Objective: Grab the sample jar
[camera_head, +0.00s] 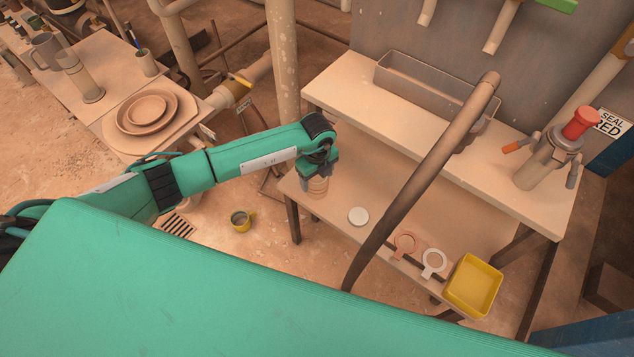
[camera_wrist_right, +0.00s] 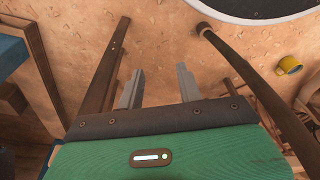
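The sample jar (camera_head: 316,187) appears as a small ribbed, pale brown, see-through vessel at the left end of the low front bench (camera_head: 400,220). My left gripper (camera_head: 318,172) comes down over it from above, its green body right at the jar's top. The fingers are mostly hidden, so I cannot tell whether they close on the jar. A round white lid-like disc (camera_head: 358,216) lies on the bench to the right of it. My right gripper (camera_wrist_right: 160,78) shows in the right wrist view with its two grey fingers apart and nothing between them.
A thick brown pipe (camera_head: 425,180) crosses in front of the bench. A yellow tray (camera_head: 473,286) and two ring-shaped pieces (camera_head: 405,244) sit at its right end. A raised shelf with a clear bin (camera_head: 430,90) stands behind.

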